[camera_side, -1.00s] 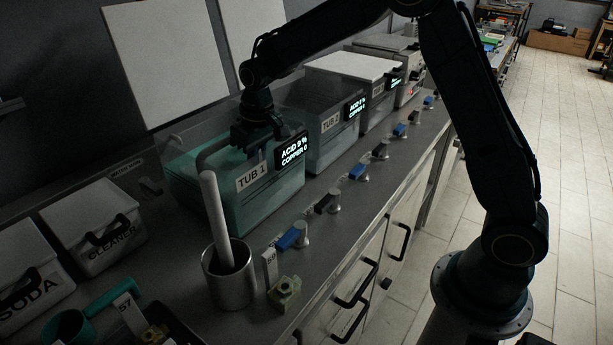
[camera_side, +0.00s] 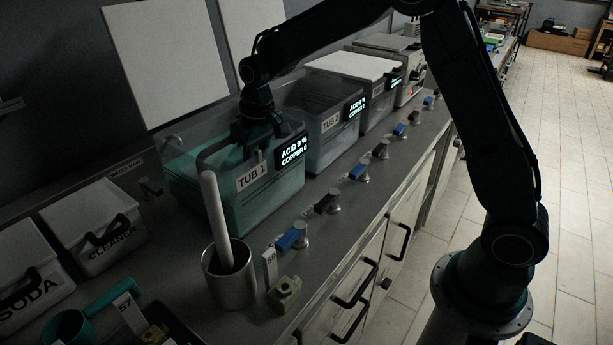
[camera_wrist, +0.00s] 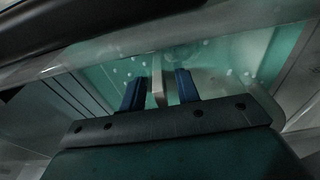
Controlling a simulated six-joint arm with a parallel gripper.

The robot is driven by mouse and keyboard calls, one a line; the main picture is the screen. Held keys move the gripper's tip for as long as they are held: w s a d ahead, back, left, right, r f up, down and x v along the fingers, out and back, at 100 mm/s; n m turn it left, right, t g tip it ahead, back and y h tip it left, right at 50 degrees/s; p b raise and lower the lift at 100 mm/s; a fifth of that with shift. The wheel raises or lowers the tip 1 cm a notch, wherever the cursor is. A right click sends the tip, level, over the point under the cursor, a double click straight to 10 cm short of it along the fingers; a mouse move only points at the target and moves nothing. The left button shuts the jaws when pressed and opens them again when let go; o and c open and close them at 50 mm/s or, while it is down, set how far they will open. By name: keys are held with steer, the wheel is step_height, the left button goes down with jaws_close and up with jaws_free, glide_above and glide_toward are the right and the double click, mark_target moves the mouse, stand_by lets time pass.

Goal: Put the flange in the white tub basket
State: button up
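A small greenish-yellow block-like part (camera_side: 284,292), perhaps the flange, lies on the bench beside a white 59 tag; I cannot be sure of its identity. No white basket is clearly identifiable. TUB 1 (camera_side: 258,205) is a clear tub of teal liquid. My gripper (camera_side: 252,148) points down at the tub's rim, away from the greenish part. In the wrist view, my gripper's two blue fingers (camera_wrist: 160,88) stand apart, with a narrow grey bar (camera_wrist: 158,90) between them and visible gaps on both sides.
A metal cup (camera_side: 230,282) with a pale rod (camera_side: 215,205) stands in front of TUB 1. CLEANER (camera_side: 95,225) and SODA (camera_side: 30,272) containers are at left. Blue and dark valve handles line the front edge. More tubs stand behind.

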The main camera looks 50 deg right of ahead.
step_height(320, 180, up, 11)
steer(key=s, duration=0.1)
steer(key=shift+s+r, duration=0.2)
stand_by(0.8)
steer(key=s+d+r+t, duration=0.1)
steer(key=s+r, duration=0.2)
steer(key=s, duration=0.5)
steer(key=s+d+r+t, duration=0.1)
steer(key=s+r, duration=0.2)
steer(key=s, duration=0.5)
steer(key=s+f+t, duration=0.2)
steer(key=s+f, duration=0.2)
steer(key=s, duration=1.1)
